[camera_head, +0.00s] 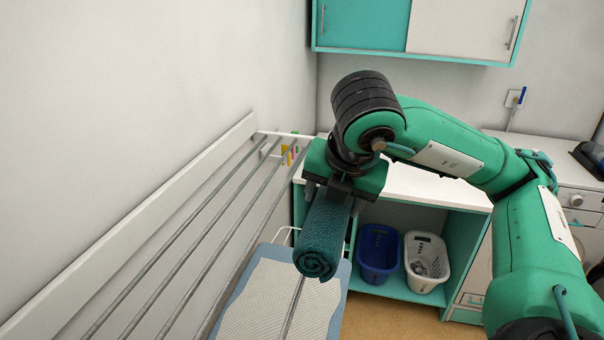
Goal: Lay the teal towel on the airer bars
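The teal towel (325,238) is rolled up, with its spiral end facing me. My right gripper (341,190), on the arm coming in from the right, is shut on the far end of the towel roll. The towel is held to the right of the airer bars (196,226) and appears above the ironing board; it does not touch the bars in this view. The airer's bars run along the left wall from a white rail (130,223). The fingertips are partly hidden behind the towel. My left gripper is not in view.
An ironing board (262,300) with a pale patterned top stands below the towel. A blue basket (379,250) and a white basket (427,258) sit on the low shelf under the white counter (435,186). Teal and white wall cupboards (460,25) hang above.

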